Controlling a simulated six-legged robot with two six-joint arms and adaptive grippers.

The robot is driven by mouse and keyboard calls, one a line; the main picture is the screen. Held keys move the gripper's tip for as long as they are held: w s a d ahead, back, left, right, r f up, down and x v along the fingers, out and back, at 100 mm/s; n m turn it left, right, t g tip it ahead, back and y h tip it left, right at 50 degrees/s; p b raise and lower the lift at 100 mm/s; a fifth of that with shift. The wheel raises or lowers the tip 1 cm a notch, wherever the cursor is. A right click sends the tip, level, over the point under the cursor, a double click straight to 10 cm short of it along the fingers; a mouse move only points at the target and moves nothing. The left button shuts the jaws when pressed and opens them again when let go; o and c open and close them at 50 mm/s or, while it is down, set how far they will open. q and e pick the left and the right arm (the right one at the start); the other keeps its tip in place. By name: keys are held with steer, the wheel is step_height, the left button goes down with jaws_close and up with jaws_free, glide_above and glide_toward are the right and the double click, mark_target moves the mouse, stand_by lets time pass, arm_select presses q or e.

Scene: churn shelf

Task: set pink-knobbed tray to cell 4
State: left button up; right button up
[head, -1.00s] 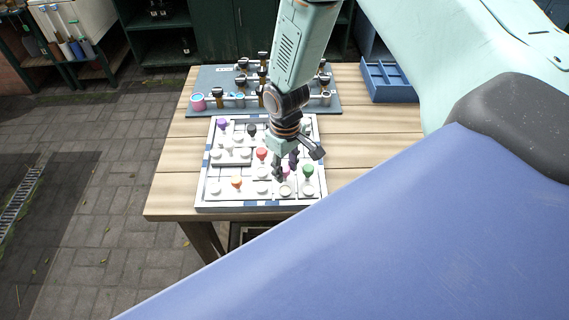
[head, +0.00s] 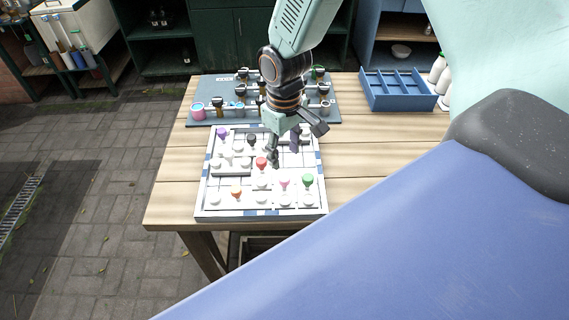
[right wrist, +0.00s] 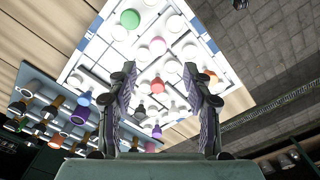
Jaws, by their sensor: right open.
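The pink-knobbed tray (head: 284,182) sits on the white gridded board (head: 203,205), near its front edge and just left of the green knob (head: 308,180). My right gripper (head: 284,152) hangs above the board, behind the pink knob and apart from it, with its fingers spread. In the right wrist view the same gripper (right wrist: 160,75) is open and empty, with the red knob (right wrist: 157,85) below between its fingers. Cell numbers are not readable. My left gripper is out of view.
Orange (head: 236,191), purple (head: 222,132) and black (head: 252,139) knobs stand on the same board. Behind it lies a grey-blue board (head: 210,85) with several dark-topped items. A blue divided tray (head: 398,98) is at the back right.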

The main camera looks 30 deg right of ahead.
step_height(320, 180, up, 3)
stand_by(0.3)
steer(key=shift+f, duration=0.1)
steer(key=s+a+f+m+y, duration=0.1)
steer(key=s+a+f, duration=0.1)
steer(key=s+f, duration=0.4)
steer(key=s+a+f, duration=0.3)
steer(key=s+f, duration=0.3)
steer(key=f, duration=0.1)
steer(key=s+f+m, duration=0.2)
steer(key=s+f, duration=0.2)
steer(key=s, duration=1)
step_height(320, 180, down, 20)
steer(key=h+b, duration=0.1)
steer(key=b, duration=1.8)
steer(key=shift+s+b, duration=0.25)
steer(key=shift+b, duration=0.15)
